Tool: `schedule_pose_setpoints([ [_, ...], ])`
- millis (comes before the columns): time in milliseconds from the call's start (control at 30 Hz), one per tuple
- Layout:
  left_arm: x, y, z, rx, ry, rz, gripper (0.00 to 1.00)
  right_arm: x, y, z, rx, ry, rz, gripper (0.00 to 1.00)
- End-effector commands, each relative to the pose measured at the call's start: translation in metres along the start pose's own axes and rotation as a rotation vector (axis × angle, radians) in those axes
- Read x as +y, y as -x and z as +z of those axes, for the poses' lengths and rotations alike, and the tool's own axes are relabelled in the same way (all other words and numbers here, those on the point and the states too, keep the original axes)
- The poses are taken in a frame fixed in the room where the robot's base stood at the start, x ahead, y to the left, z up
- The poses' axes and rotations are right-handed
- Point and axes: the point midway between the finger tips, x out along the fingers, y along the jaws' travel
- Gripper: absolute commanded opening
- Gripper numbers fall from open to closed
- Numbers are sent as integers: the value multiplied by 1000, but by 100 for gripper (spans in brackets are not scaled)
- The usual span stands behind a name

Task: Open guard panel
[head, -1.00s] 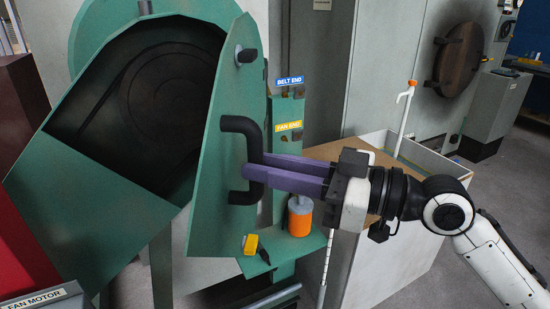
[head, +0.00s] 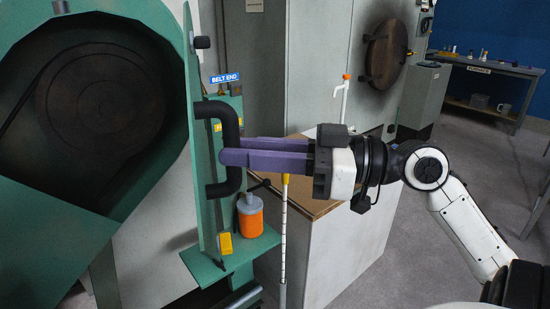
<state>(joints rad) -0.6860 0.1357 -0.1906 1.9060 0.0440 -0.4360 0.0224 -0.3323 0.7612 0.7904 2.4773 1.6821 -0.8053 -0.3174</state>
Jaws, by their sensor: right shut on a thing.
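The green guard panel (head: 200,150) stands swung out from the green machine housing (head: 150,30), nearly edge-on in the head view. The dark opening with a round wheel (head: 100,110) shows to its left. A black C-shaped handle (head: 236,135) is on the panel's right face. My right gripper (head: 228,158) reaches in from the right with its purple fingers shut on the handle. A small black knob (head: 202,42) sits near the panel's top. My left gripper is not in view.
A green shelf (head: 262,243) beside the panel holds an orange container (head: 250,218) and a yellow block (head: 225,243). A large box (head: 350,240) with a brown top stands under my right arm. A workbench (head: 480,70) is at the back right. Grey floor at right is open.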

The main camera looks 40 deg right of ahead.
Motion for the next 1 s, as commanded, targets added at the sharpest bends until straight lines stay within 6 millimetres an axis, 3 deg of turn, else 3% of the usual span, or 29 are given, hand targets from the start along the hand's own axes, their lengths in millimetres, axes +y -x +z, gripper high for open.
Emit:
schedule_pose_setpoints([
  [33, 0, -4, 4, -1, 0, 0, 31, 12, 6, 0, 11, 6, 25, 0],
  [400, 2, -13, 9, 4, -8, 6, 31, 30, 39, -2, 13, 5, 25, 0],
  [733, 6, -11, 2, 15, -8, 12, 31, 31, 43, -3, 9, 4, 20, 0],
  [767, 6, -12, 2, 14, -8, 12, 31, 31, 43, -3, 9, 4, 20, 22],
  [800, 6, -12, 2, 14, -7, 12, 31, 31, 43, -3, 8, 4, 20, 29],
  [867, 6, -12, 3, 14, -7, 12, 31, 30, 43, -2, 7, 3, 17, 39],
  [1000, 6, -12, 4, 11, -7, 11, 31, 28, 42, -2, 5, 2, 13, 40],
])
